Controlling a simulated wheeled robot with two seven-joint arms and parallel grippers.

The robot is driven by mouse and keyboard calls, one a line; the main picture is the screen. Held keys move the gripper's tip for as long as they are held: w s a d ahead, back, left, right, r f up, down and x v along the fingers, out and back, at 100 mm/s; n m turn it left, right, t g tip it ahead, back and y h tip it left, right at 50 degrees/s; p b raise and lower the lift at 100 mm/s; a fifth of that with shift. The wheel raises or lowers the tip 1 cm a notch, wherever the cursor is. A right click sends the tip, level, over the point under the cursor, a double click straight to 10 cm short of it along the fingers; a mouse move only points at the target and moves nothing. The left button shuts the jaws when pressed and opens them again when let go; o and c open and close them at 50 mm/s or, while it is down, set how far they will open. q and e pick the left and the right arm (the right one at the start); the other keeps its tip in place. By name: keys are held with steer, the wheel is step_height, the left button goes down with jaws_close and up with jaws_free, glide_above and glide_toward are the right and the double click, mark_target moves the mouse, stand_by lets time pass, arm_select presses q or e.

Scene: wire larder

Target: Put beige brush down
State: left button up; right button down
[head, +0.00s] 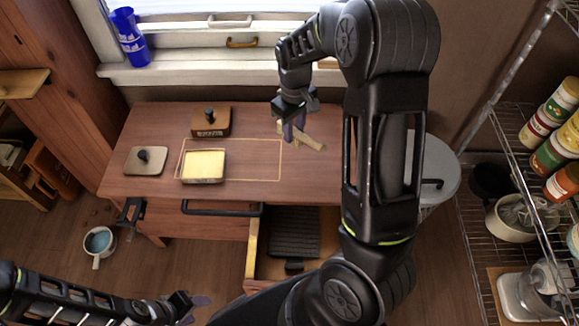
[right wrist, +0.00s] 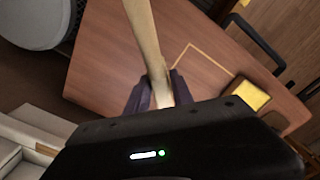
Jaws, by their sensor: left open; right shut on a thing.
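The beige brush (head: 308,138) is above the right part of the wooden table (head: 230,112) in the head view. In the right wrist view its long pale handle (right wrist: 147,45) runs up from between the fingers of my right gripper (right wrist: 155,95). My right gripper (head: 295,132) is shut on the brush. I cannot tell whether the brush touches the tabletop. My left gripper (head: 195,303) is open and low at the bottom of the head view, in front of the table, away from the brush.
On the table are a dish with a yellow block (head: 203,165), a flat lid with a black knob (head: 146,160) and a brown knobbed box (head: 211,121). An open drawer (head: 265,262) sticks out in front. A wire rack (head: 510,150) stands right.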

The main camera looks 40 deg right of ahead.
steer(key=shift+r, duration=0.1)
steer(key=shift+f+b, duration=0.55)
steer(key=shift+f, duration=2.6)
steer(key=shift+f+b, duration=0.4)
steer(key=shift+f, duration=1.45)
steer(key=shift+f, duration=0.2)
steer(key=c, duration=1.1)
jaws_free()
steer(key=shift+r, duration=0.15)
